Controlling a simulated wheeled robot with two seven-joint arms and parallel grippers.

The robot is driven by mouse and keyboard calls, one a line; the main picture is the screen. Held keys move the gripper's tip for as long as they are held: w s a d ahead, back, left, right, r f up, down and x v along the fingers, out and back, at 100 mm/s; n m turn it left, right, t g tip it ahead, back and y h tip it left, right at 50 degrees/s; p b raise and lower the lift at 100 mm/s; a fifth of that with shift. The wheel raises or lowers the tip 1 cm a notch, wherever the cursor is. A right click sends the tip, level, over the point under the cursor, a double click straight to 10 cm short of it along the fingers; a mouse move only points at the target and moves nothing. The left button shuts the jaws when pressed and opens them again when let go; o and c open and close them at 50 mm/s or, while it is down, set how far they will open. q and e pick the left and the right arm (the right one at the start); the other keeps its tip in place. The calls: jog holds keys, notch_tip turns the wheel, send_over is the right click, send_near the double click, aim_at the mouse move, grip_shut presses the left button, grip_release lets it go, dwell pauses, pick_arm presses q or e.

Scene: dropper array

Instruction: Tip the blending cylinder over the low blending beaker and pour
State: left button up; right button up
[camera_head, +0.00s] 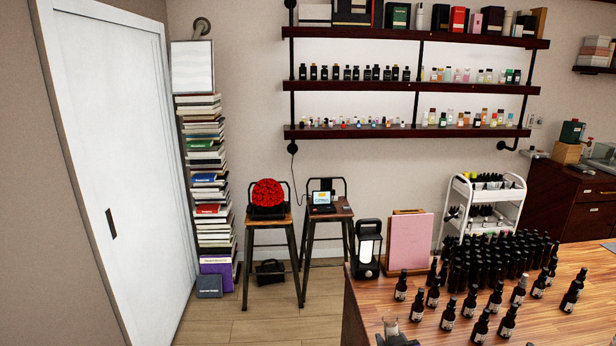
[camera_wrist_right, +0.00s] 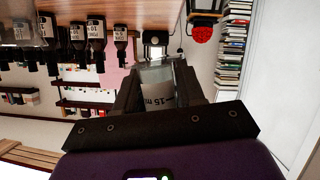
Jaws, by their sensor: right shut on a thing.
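My right gripper (camera_wrist_right: 158,75) is shut on a clear glass cylinder (camera_wrist_right: 158,101) in the right wrist view. A dark "15 ml" mark shows on the glass between the two fingers. How far the cylinder is tilted, and any liquid in it, I cannot tell. In the head view, a small grey shape (camera_head: 390,327) with dark parts below it shows at the bottom edge. It may be the held cylinder and my right gripper, but too little is visible to be sure. The low blending beaker cannot be made out in either view. My left gripper is not in view.
Many dark dropper bottles (camera_head: 490,262) crowd the wooden table (camera_head: 440,335), with several standing apart nearer the front. A lantern (camera_head: 367,246) and a pink board (camera_head: 409,243) stand at the table's left back. Stools and a shelf wall are behind.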

jog(key=a+f, duration=0.2)
jog(key=shift+s+f, duration=0.25)
jog(key=shift+f, duration=0.05)
jog(key=s+d+r+m+h, duration=0.2)
jog(key=d+r+m+h, duration=0.1)
jog(key=d+r+m, duration=0.2)
jog(key=d+m, duration=0.2)
jog(key=d, duration=0.2)
jog(key=shift+s+d+m+p, duration=0.3)
jog(key=shift+m+p, duration=0.1)
dwell(0.4)
jog(key=shift+w+a+f+m+y+b, duration=0.15)
jog(key=shift+a+f+m+y+b, duration=0.25)
jog(key=shift+b, duration=0.8)
jog(key=shift+a, duration=0.1)
dwell(2.2)
